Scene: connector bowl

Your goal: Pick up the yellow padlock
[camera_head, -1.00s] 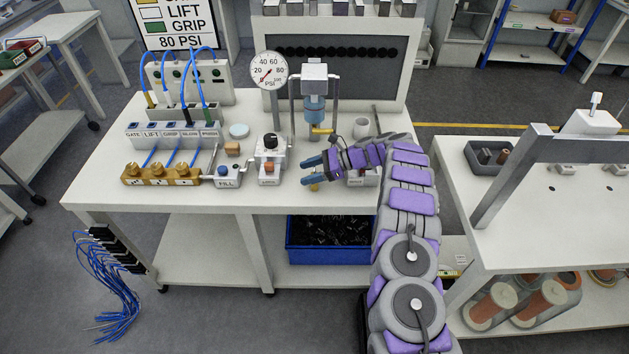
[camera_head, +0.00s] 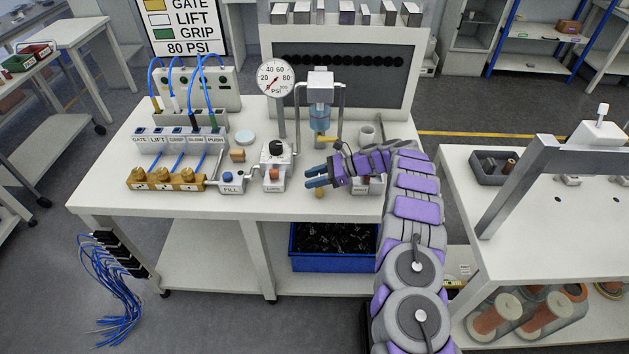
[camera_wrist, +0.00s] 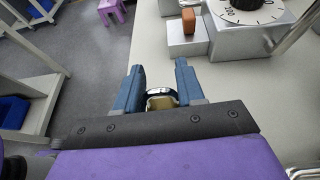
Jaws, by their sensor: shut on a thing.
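The yellow padlock (camera_wrist: 161,103) sits between the two blue fingers of my gripper (camera_wrist: 160,73) in the wrist view, close to the palm. In the head view, a small yellow part of the padlock (camera_head: 320,194) shows just below the blue fingers of my gripper (camera_head: 311,177), over the front of the white table. My gripper is shut on the padlock. I cannot tell whether the padlock touches the tabletop.
A block with a black dial (camera_head: 275,166) stands left of my gripper. The press with its blue cylinder (camera_head: 320,118) is behind it, and a white cup (camera_head: 367,133) is at right. The table's front edge is near; a blue bin (camera_head: 334,248) sits below.

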